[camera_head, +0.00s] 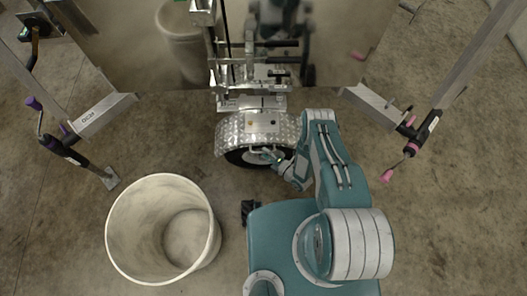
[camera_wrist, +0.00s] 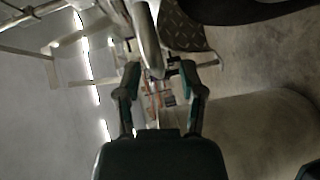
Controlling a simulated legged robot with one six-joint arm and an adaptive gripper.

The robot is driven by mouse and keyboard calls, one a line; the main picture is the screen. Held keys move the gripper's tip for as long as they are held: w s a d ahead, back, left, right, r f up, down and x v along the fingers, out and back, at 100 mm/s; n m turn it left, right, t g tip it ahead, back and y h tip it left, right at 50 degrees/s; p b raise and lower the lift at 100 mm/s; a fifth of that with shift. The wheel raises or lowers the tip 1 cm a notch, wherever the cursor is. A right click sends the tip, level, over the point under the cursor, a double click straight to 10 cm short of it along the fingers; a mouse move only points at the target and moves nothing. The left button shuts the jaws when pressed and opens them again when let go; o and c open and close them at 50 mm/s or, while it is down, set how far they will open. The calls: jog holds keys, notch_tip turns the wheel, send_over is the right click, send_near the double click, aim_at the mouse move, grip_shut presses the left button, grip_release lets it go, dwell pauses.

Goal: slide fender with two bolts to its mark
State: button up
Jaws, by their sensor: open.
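The diamond-plate fender (camera_head: 228,132) sits over the black wheel (camera_head: 240,158) in the middle of the head view. Two small dots that look like bolts (camera_head: 261,123) show on its upper face. In the wrist view the fender (camera_wrist: 184,30) is at the top, right of centre, with the dark tyre (camera_wrist: 240,10) beside it. My gripper (camera_head: 270,156) is at the fender's front lower edge, by the wheel. In the wrist view my gripper (camera_wrist: 160,80) is open, its fingers apart, with a metal bar above and between them. Contact cannot be told. I cannot make out the mark.
A large white bucket (camera_head: 120,230) stands on the floor at the left. A trailer leg with a purple handle (camera_head: 70,150) is at the left, and another with pink ends (camera_head: 412,140) at the right. The trailer's metal panel (camera_head: 130,50) rises behind. Floor between bucket and wheel is mostly clear.

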jog(key=shift+x, duration=0.8)
grip_shut()
jog(key=shift+d, duration=0.15)
jog(key=shift+s+d, duration=0.1)
jog(key=shift+d, duration=0.2)
grip_release()
jog(key=shift+a, duration=0.15)
